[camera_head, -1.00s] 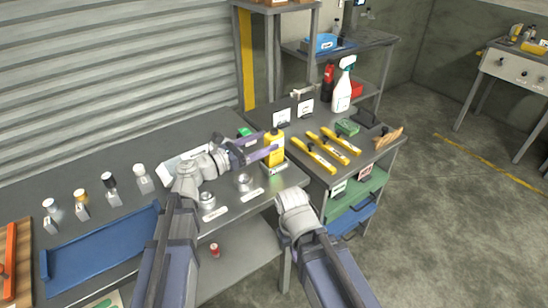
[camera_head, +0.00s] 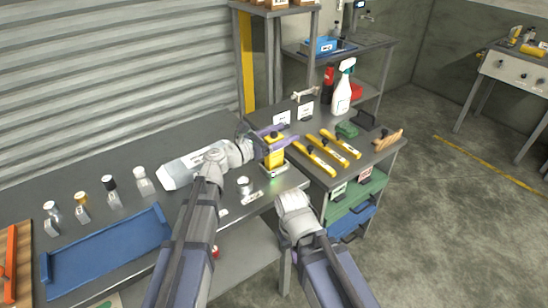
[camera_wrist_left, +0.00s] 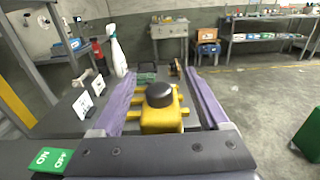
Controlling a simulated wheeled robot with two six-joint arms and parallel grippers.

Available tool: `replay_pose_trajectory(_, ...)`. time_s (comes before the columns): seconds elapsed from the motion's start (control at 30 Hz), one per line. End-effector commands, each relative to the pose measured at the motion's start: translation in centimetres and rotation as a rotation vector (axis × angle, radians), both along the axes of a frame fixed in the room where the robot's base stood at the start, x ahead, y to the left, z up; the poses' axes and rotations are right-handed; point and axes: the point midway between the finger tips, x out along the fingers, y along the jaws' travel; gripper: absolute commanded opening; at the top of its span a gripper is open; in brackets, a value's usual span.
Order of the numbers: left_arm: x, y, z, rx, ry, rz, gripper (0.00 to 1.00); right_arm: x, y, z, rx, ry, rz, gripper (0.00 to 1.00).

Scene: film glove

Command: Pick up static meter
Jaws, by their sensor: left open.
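The static meter appears to be the yellow upright device with a black knob on top (camera_head: 275,158), standing on a small base near the right end of the grey bench. My left gripper (camera_head: 288,135) is open, its purple fingers reaching along either side of the device's upper part. In the left wrist view the yellow body (camera_wrist_left: 161,122) sits between the two open fingers (camera_wrist_left: 162,76), with a gap on each side. My right arm's wrist (camera_head: 293,203) is lower, in front of the bench; its fingers cannot be made out.
A green ON/OFF block (camera_wrist_left: 62,158) is close by at left. Yellow-handled tools (camera_head: 327,150) and a spray bottle (camera_head: 342,92) are on the right cart.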

Motion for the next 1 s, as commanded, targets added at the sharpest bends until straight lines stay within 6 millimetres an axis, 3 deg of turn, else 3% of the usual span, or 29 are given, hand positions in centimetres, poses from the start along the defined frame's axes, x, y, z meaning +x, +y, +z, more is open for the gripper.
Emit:
replay_pose_trajectory(0.1,-0.06,0.04,0.00,0.000,0.000,0.000,0.78,0.00,0.00,0.00,0.000,0.000,0.000,0.00)
replay_pose_trajectory(0.8,-0.06,0.05,0.00,0.000,0.000,0.000,0.00,0.00,0.00,0.00,0.000,0.000,0.000,0.00)
replay_pose_trajectory(1.0,-0.06,0.06,0.00,0.000,0.000,0.000,0.00,0.00,0.00,0.00,0.000,0.000,0.000,0.00)
